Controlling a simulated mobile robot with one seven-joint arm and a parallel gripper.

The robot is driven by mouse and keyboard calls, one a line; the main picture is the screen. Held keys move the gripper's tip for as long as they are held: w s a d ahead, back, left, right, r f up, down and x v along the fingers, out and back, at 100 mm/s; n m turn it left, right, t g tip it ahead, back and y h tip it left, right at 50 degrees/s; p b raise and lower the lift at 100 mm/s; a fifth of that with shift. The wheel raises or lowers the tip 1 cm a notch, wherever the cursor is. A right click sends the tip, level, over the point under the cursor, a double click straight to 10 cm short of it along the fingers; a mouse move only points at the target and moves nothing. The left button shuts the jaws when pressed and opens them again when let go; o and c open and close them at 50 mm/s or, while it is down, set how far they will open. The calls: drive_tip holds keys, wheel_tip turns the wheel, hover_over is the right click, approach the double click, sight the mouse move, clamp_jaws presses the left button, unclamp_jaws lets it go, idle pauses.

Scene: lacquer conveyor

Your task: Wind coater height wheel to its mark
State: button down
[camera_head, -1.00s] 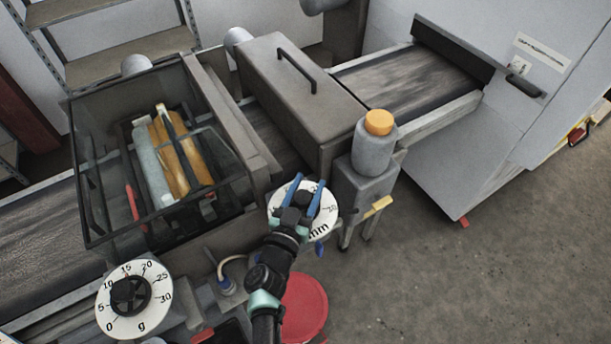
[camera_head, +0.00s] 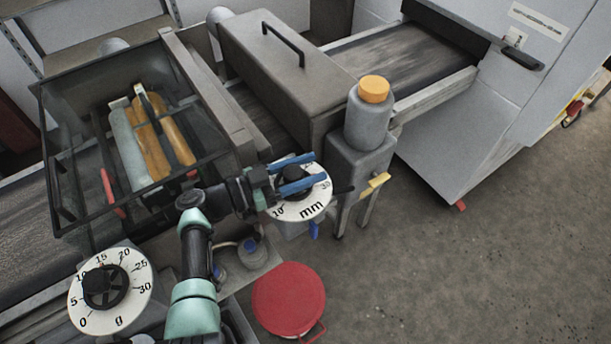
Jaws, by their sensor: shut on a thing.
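The coater height wheel is the black hub and handwheel (camera_head: 292,208) in front of a white dial (camera_head: 313,203) marked "mm", with the numbers 10 and 30 readable. My gripper (camera_head: 297,178) has blue fingers and comes in from the left. Its fingers are shut on the wheel's hub and cover the upper part of the dial. The pointer and most of the scale are hidden, so I cannot tell the reading. A second white dial (camera_head: 129,304) marked "g", with its own black handwheel (camera_head: 103,287), stands at the lower left, apart from my gripper.
A glazed coater box (camera_head: 62,190) with rollers stands left of the wheel. A grey bottle with an orange cap (camera_head: 374,90) stands right of it, above a yellow lever (camera_head: 374,185). A red lidded bucket (camera_head: 289,299) is below on the floor. Floor to the right is free.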

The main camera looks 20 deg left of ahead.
sight(283, 177)
drive_tip(key=shift+s+d+f+m+g+h+b, duration=0.1)
drive_tip(key=shift+m+g+h+b, duration=0.45)
drive_tip(key=shift+b, duration=0.3)
drive_tip(key=shift+c, duration=1.4)
unclamp_jaws()
drive_tip(key=b+v, duration=0.2)
drive_tip(key=v, duration=0.5)
drive_tip(key=shift+s+a, duration=0.1)
drive_tip(key=shift+a, duration=0.15)
